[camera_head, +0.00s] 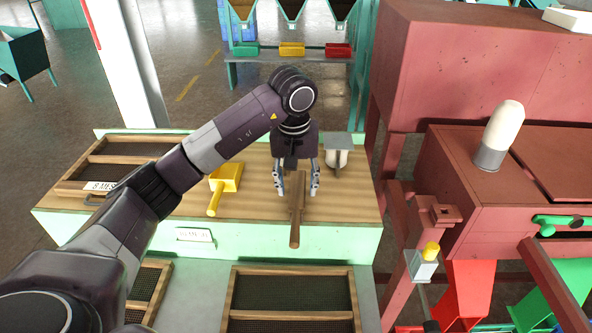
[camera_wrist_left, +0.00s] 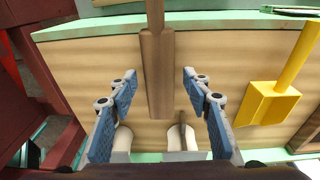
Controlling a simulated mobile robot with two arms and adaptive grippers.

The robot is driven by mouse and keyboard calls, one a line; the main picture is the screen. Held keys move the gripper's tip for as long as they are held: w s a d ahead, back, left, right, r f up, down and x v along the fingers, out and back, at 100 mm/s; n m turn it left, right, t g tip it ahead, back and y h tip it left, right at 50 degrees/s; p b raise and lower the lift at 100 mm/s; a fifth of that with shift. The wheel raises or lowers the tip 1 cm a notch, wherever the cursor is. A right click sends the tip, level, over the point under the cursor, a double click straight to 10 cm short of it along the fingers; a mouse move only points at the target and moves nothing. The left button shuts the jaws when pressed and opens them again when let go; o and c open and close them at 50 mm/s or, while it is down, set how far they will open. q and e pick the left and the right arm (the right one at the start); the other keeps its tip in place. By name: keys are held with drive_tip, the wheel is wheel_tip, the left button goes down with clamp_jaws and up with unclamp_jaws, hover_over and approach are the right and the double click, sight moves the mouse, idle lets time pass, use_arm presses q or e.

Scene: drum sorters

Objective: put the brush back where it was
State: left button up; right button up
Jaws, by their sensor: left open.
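The brush (camera_head: 295,222), a brown wooden one with a narrow handle and a wider flat block, lies on the wooden bench top. Its handle points to the bench's front edge. In the left wrist view the brush (camera_wrist_left: 158,75) shows from above; its bristles are hidden. My left gripper (camera_head: 297,190) is open over the block end, one finger to each side. In the left wrist view its fingertips (camera_wrist_left: 159,82) stand apart from the block, with gaps on both sides. How high they are above the bench I cannot tell. My right gripper is not in view.
A yellow scoop (camera_head: 230,178) lies left of the brush. A grey-and-white tool (camera_head: 338,152) stands close behind the gripper to the right. Framed sieves (camera_head: 130,150) lie at the bench's left. Red machinery (camera_head: 480,75) rises on the right. Bare bench (camera_head: 348,203) lies right of the brush.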

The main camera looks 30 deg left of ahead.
use_arm(q)
drive_tip(key=r, duration=0.5)
drive_tip(key=s+r+b, duration=0.1)
drive_tip(key=r, duration=0.2)
drive_tip(key=shift+d+r, duration=0.1)
drive_tip(key=shift+d, duration=0.05)
drive_tip(key=shift+s, duration=0.1)
